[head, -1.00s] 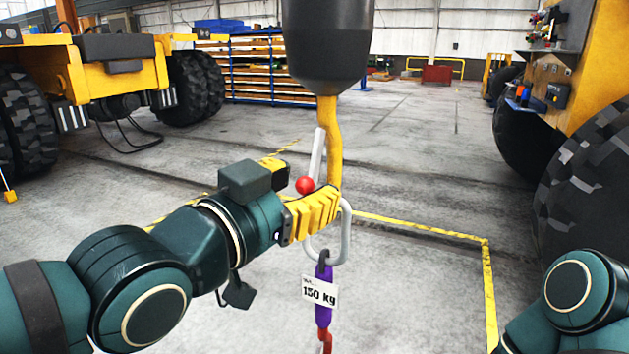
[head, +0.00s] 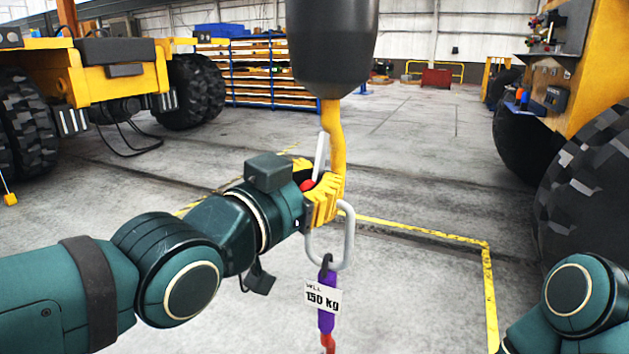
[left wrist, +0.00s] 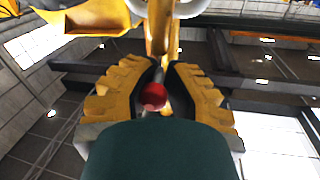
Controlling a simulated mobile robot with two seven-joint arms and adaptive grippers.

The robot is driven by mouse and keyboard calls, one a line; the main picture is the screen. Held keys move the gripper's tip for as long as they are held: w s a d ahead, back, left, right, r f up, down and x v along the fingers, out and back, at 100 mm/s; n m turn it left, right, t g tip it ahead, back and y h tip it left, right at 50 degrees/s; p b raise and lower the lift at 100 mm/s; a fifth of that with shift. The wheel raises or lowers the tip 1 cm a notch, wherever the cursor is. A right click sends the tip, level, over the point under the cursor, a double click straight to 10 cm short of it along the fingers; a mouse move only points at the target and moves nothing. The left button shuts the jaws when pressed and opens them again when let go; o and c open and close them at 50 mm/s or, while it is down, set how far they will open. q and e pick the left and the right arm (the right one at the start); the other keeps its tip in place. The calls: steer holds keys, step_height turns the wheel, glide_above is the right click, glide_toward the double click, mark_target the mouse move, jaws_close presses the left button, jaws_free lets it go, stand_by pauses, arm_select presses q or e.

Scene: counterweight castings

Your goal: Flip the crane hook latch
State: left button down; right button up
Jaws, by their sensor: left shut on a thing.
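The yellow crane hook (head: 336,135) hangs from a black block (head: 333,45) in the middle of the head view. Its grey latch (head: 321,154) is a slim bar slanting beside the hook, with a red knob (head: 307,186) low on it. My left gripper (head: 319,192) is at the hook's left side, shut on the red knob. In the left wrist view, the knob (left wrist: 153,96) sits between the yellow finger pads, with the hook (left wrist: 158,35) beyond. The fingers hide the hook's lower curve in the head view. My right gripper is out of view.
A grey link (head: 347,245) hangs at the hook, carrying a purple sling (head: 326,318) with a 150 kg tag (head: 322,298). Yellow vehicles stand at left (head: 115,75) and right (head: 595,70). The floor around the hook is open.

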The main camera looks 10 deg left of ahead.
mark_target(304, 186)
arm_select(q)
steer(key=shift+s+r+g+p, duration=0.15)
steer(key=shift+g+p, duration=0.15)
steer(key=shift+p, duration=0.35)
steer(key=g+y+p, duration=0.1)
steer(key=p, duration=0.2)
steer(key=s+r+g+p, duration=0.1)
steer(key=g+p, duration=0.1)
steer(key=p, duration=0.1)
steer(key=s+r+g+y+p, duration=0.1)
steer(key=g+p, duration=0.1)
steer(key=p, duration=0.1)
steer(key=shift+a+r+n+y, duration=0.1)
steer(key=shift+a+n+y, duration=0.2)
steer(key=shift+a+n, duration=0.1)
steer(key=shift+g+p, duration=0.4)
steer(key=shift+p, duration=0.3)
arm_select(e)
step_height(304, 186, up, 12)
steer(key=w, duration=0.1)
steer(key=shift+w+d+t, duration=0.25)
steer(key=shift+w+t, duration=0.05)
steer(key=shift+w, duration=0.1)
arm_select(q)
steer(key=c, duration=0.9)
jaws_free()
steer(key=shift+o, duration=0.2)
steer(key=shift+s+a+r, duration=0.1)
steer(key=v, duration=1.2)
